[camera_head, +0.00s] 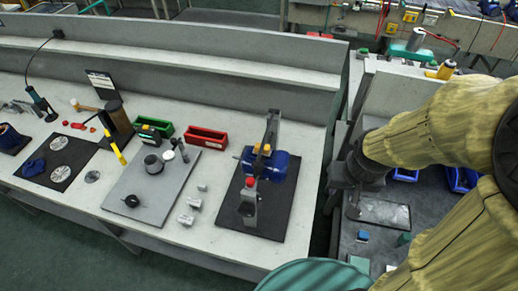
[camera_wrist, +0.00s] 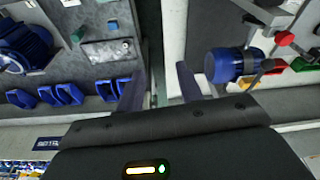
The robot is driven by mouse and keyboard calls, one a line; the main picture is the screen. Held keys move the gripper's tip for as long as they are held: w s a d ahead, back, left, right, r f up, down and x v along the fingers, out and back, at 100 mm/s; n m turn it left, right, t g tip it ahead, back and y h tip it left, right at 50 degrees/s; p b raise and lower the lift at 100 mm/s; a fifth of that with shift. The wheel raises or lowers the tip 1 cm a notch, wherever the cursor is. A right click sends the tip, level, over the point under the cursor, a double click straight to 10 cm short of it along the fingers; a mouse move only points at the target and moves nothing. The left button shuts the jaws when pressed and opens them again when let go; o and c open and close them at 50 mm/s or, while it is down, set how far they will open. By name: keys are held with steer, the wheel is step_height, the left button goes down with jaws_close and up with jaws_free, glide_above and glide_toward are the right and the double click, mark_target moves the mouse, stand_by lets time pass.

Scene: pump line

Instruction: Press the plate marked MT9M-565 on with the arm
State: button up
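No plate with a readable MT9M-565 mark shows in either view. A blue motor (camera_head: 279,168) sits in a grey stand with a red knob, on a black mat on the left bench; it also shows in the wrist view (camera_wrist: 226,66). A flat grey metallic panel (camera_head: 384,213) lies on the right-hand bench, and a similar panel (camera_wrist: 106,50) shows in the wrist view; I cannot read any marking on it. My gripper (camera_wrist: 161,88) is open and empty, its two fingers apart above the gap between the benches.
The left bench (camera_head: 160,232) carries a grey board (camera_head: 133,183), a red bin (camera_head: 206,138), a green bin (camera_head: 165,129), a yellow-handled tool (camera_head: 117,152) and small metal parts. Several blue bins (camera_wrist: 68,95) and another blue motor (camera_wrist: 24,46) are on the right-hand bench.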

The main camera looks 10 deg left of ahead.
mark_target(257, 161)
steer(key=shift+w, duration=0.1)
steer(key=shift+o, duration=1.2)
steer(key=shift+r, duration=0.1)
steer(key=w+a+r+g+y+p, duration=0.1)
steer(key=w+a+r+g+p, duration=0.1)
steer(key=w+a, duration=0.7)
steer(key=w+a+r+n+g+p, duration=0.1)
steer(key=w+a+r+g+p, duration=0.2)
steer(key=w+a, duration=0.7)
step_height(257, 161, up, 2)
steer(key=shift+w+a+g+y+p, duration=0.15)
steer(key=shift+a+g+y+p, duration=0.25)
steer(key=shift+g, duration=0.7)
steer(key=p+x, duration=0.6)
steer(key=x, duration=1.1)
steer(key=shift+f, duration=0.2)
